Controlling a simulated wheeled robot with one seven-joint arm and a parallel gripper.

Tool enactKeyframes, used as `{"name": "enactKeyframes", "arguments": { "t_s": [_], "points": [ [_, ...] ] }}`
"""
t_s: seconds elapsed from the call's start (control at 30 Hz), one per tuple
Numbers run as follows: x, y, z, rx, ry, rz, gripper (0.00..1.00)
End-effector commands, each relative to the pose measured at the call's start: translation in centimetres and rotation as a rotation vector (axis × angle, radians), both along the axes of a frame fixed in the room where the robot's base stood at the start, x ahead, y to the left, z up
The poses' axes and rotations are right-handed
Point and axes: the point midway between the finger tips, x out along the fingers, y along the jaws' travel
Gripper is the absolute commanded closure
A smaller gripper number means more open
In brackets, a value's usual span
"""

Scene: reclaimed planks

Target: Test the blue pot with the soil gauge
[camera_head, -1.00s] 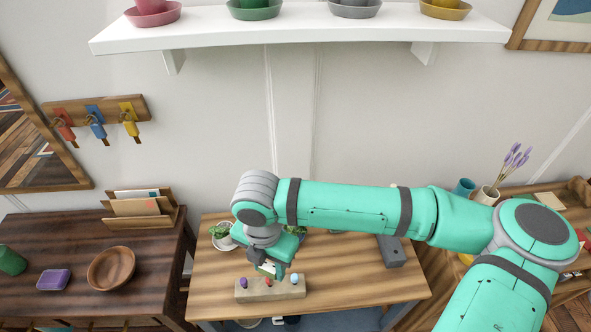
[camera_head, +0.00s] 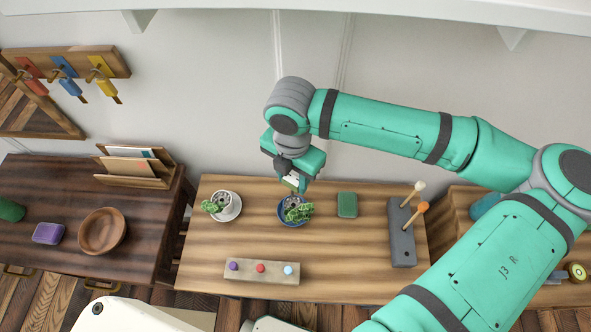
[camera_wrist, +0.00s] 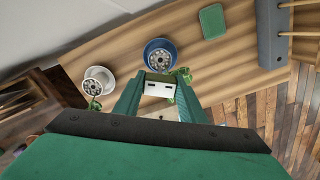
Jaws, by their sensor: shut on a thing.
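The blue pot (camera_head: 307,222) stands on the middle table with a green plant in it. In the wrist view the blue pot (camera_wrist: 149,47) shows dark speckled soil, just beyond my fingertips. My gripper (camera_head: 292,183) is above and a little behind the pot in the head view. It is shut on a small white-faced block with two dark slots (camera_wrist: 158,89), which looks like the soil gauge.
A white pot (camera_head: 234,212) with a plant stands left of the blue one. A green pad (camera_head: 347,204) and a grey holder (camera_head: 402,245) with two sticks are to the right. A wooden block (camera_head: 262,278) with purple, red and light blue knobs lies in front.

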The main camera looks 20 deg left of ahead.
Motion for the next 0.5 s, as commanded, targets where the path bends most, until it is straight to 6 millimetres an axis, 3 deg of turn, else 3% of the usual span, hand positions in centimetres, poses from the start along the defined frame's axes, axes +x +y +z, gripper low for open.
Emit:
{"name": "enactKeyframes", "arguments": {
  "t_s": [0.3, 0.5],
  "points": [
    [0.2, -0.1, -0.2, 0.000, -0.001, -0.002, 0.89],
    [0.2, -0.1, -1.7, 0.000, -0.001, -0.002, 0.89]
  ]
}}
